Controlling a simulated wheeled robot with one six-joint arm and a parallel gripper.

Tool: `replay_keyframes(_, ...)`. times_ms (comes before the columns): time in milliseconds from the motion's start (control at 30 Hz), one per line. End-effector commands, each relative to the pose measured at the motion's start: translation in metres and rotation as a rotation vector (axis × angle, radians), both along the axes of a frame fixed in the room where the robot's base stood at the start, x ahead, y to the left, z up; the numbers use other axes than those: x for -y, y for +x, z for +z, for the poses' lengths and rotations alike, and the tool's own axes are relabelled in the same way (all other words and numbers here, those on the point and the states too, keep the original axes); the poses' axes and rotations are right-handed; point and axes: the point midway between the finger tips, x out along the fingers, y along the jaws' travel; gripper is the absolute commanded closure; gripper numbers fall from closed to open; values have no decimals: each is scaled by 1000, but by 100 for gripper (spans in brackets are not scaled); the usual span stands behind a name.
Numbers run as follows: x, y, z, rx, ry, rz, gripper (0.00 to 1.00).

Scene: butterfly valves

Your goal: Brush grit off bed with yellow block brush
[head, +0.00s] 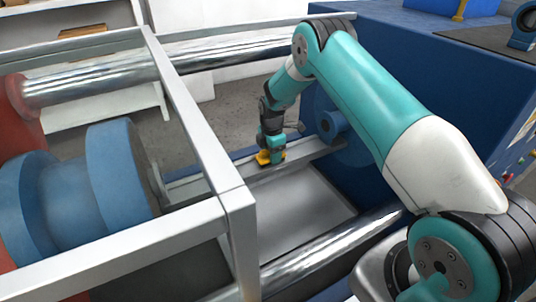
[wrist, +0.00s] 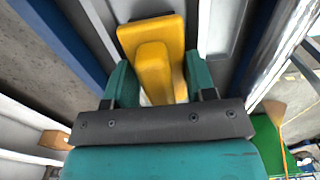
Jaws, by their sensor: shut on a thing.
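The yellow block brush (head: 266,157) is in my gripper (head: 270,143), low over the machine's bed. In the wrist view the brush (wrist: 152,48) shows its yellow block and handle, with the handle between the two teal fingers of my gripper (wrist: 156,85). The fingers are shut on the handle. The bed (head: 300,207) is a pale grey flat surface below and in front of the brush. I cannot make out grit on it. Whether the bristles touch a surface is hidden.
A grey rail (head: 205,183) runs beside the brush. A light metal frame (head: 200,125) stands at the left, near a blue flanged valve body (head: 75,185). A blue machine housing (head: 390,75) stands behind my arm. Shiny bars (head: 320,250) cross front and back.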

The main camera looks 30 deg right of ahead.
Motion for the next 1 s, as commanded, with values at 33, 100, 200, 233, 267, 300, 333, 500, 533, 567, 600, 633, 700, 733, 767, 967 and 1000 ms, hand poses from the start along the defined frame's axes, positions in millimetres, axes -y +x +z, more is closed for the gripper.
replay_keyframes(33,0,0,0,0,0,0,68)
replay_keyframes(100,0,0,0,0,0,0,68)
replay_keyframes(200,0,0,0,0,0,0,68)
replay_keyframes(233,-1,0,0,0,0,0,68)
replay_keyframes(267,-1,0,0,0,0,1,68)
replay_keyframes(300,-3,0,0,0,0,1,68)
replay_keyframes(333,-5,0,0,0,0,1,68)
replay_keyframes(500,-17,0,0,-1,0,2,68)
replay_keyframes(533,-20,0,0,-1,0,2,68)
replay_keyframes(567,-22,0,0,-1,0,2,68)
replay_keyframes(600,-25,0,0,-1,0,2,68)
replay_keyframes(633,-27,0,0,-1,0,3,68)
replay_keyframes(700,-32,0,0,-1,0,3,68)
replay_keyframes(733,-35,0,0,-1,0,2,68)
replay_keyframes(767,-37,0,0,-1,0,2,68)
replay_keyframes(967,-52,0,0,0,0,2,68)
replay_keyframes(1000,-55,0,0,0,0,2,68)
